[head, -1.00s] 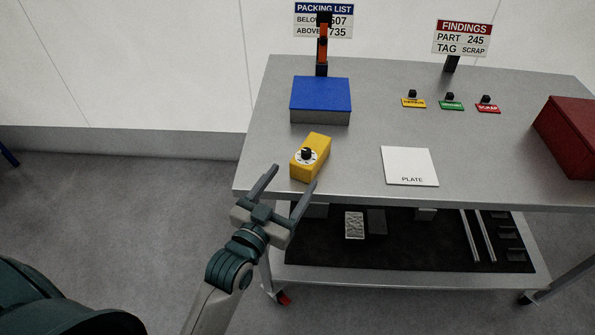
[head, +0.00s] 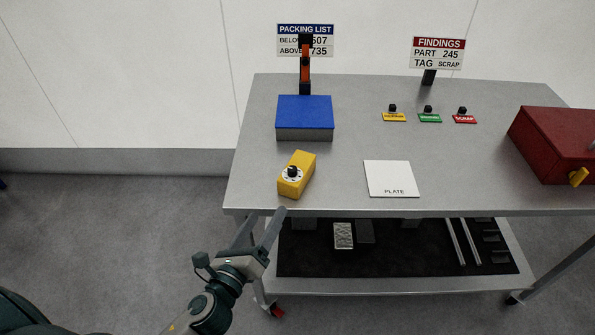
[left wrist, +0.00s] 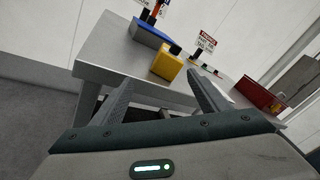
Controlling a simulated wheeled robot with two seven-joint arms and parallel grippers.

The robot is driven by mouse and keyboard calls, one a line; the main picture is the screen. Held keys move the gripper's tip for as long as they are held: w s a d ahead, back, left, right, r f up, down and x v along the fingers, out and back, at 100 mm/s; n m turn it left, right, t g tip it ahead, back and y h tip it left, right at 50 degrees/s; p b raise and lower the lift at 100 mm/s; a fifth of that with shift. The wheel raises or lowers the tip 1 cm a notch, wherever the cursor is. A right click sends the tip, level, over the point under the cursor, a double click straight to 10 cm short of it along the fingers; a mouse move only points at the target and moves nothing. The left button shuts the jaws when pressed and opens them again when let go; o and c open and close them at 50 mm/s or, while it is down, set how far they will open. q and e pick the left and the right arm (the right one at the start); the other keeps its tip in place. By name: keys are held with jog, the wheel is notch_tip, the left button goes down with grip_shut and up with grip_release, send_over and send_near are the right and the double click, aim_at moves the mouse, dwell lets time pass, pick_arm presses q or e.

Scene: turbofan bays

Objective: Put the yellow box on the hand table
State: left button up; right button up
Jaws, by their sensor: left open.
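The yellow box (head: 297,174), with a black knob on a white dial, sits on the grey table (head: 350,135) near its front left edge. It also shows in the left wrist view (left wrist: 167,66), ahead of and between the fingers. My left gripper (head: 262,214) is open and empty, in front of the table's front left edge and apart from the box. Its two fingers show in the left wrist view (left wrist: 158,88). My right gripper is not in view.
A blue box (head: 305,113) stands behind the yellow box. A white plate (head: 391,179) lies to the right. Yellow, green and red tags (head: 430,118) lie farther back. A red case (head: 556,145) is at the right. A lower shelf (head: 385,285) holds several parts.

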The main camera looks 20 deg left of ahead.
aim_at(285, 187)
pick_arm(q)
jog(key=m, duration=0.2)
jog(key=s+m, duration=0.1)
jog(key=m, duration=0.2)
jog(key=s+m, duration=0.1)
jog(key=m, duration=0.2)
jog(key=shift+d+r+t+h+p, duration=0.15)
jog(key=shift+r+t+h+p, duration=0.15)
jog(key=shift+r+p, duration=0.1)
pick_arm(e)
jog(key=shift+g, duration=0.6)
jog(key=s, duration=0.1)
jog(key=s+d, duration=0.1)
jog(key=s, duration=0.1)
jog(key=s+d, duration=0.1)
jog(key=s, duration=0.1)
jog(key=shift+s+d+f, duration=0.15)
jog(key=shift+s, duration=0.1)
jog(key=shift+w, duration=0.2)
